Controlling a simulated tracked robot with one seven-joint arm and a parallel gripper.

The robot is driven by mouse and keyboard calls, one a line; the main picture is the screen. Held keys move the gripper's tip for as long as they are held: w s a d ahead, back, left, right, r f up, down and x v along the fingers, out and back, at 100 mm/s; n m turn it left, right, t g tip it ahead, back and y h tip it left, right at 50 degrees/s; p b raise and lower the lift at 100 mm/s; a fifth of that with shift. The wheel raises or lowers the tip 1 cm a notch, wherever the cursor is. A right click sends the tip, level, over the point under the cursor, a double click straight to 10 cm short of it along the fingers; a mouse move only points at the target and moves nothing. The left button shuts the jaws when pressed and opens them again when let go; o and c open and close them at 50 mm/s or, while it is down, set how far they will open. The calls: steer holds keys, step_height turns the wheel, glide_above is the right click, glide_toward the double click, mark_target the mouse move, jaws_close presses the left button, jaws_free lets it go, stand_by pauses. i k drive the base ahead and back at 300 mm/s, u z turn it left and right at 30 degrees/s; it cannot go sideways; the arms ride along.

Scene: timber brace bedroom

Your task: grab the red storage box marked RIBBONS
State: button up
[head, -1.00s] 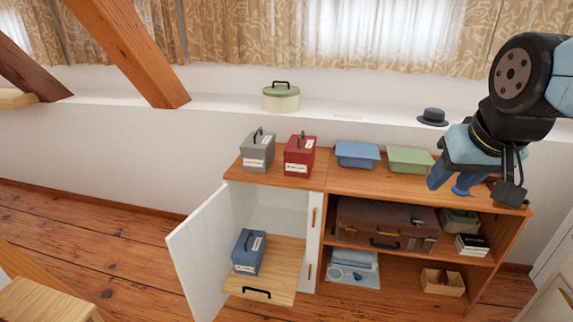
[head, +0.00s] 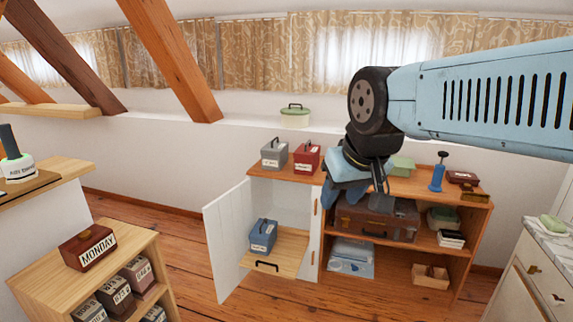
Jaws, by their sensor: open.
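A red storage box (head: 307,157) with a dark top handle and a white front label stands upright on the left part of the wooden cabinet top (head: 410,188). The label is too small to read. My gripper (head: 354,194) is open and empty, to the right of the red box in the head view and in front of the cabinet. It covers part of the cabinet top and of the items there. The red box is fully visible, and the gripper appears apart from it.
A grey box (head: 275,153) stands left of the red one. A blue box (head: 263,236) sits on a pulled-out shelf behind an open white door (head: 226,240). A low shelf with a MONDAY box (head: 87,247) is front left. Slanted beams cross upper left. Open floor lies between.

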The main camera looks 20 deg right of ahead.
mark_target(306, 158)
steer(key=u, duration=0.1)
steer(key=i, duration=2.05)
steer(key=z, duration=0.95)
steer(key=i, duration=0.5)
steer(key=z, duration=0.4)
steer(key=k, duration=0.6)
steer(key=z, duration=0.2)
steer(key=i, duration=0.6)
steer(key=u, duration=0.05)
